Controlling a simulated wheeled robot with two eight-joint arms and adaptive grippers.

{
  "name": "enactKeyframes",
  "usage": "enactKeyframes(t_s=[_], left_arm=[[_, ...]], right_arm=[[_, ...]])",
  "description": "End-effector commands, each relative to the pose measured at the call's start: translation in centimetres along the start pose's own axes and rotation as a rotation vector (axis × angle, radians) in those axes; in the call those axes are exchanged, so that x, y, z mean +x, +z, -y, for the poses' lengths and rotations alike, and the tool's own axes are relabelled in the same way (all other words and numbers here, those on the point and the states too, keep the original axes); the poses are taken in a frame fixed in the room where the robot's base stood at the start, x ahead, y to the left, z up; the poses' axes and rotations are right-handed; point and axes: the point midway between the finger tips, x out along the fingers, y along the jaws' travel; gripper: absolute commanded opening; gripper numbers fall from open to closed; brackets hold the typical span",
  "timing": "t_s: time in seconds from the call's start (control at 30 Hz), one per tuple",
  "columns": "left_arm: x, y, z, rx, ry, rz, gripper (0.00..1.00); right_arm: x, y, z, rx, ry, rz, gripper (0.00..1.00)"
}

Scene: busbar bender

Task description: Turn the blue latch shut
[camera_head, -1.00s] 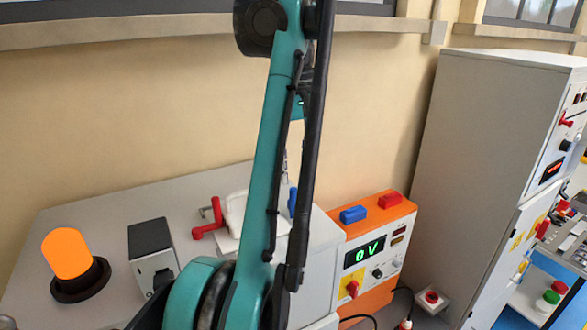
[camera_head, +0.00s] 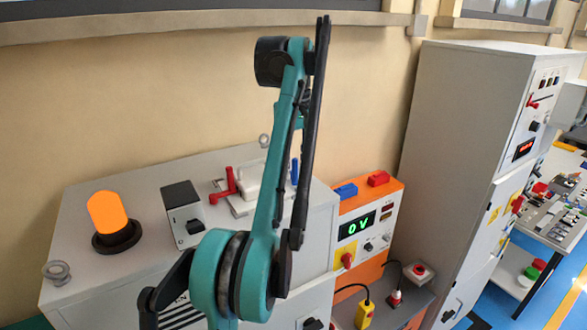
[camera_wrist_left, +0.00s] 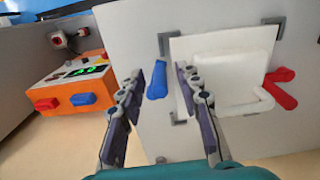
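The blue latch (camera_head: 294,172) is a small upright blue handle on top of the grey cabinet, beside a white block (camera_head: 262,178), partly behind my left arm. In the left wrist view the blue latch (camera_wrist_left: 157,82) appears between the two fingers of my left gripper (camera_wrist_left: 159,78). The gripper is open, with a gap on both sides of the latch; I cannot tell how far beyond the fingertips the latch is. In the head view my left arm hides the gripper. A red latch (camera_head: 225,183) is on the other side of the white block. My right gripper is not in view.
An orange lamp (camera_head: 108,212) and a grey box (camera_head: 183,208) stand on the cabinet top (camera_head: 145,180). An orange power unit (camera_head: 390,205) reading 0 V, with blue and red blocks on top, stands to the right. A tall grey cabinet (camera_head: 455,130) is farther right.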

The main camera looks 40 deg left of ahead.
Motion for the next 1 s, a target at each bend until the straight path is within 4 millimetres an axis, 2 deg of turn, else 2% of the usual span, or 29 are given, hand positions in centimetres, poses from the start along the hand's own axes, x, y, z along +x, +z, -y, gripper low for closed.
enactKeyframes(t_s=[0.13,0.17,0.2,0.3,0.67,1.0], left_arm=[[-0.01,0.01,0.01,0.000,0.000,0.000,0.34],[-0.01,0.01,0.01,0.000,0.000,0.000,0.32],[-0.01,0.01,0.01,0.000,0.000,0.000,0.21],[-0.02,0.01,0.02,0.000,0.000,0.000,0.00],[-0.04,-0.04,0.16,0.026,0.000,0.000,0.00],[-0.06,-0.56,0.94,0.220,0.000,0.000,0.00]], right_arm=[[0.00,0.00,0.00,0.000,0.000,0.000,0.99],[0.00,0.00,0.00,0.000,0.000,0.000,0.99],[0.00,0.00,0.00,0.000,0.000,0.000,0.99],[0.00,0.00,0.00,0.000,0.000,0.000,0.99],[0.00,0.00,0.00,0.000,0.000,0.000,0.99],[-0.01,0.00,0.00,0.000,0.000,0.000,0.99]])
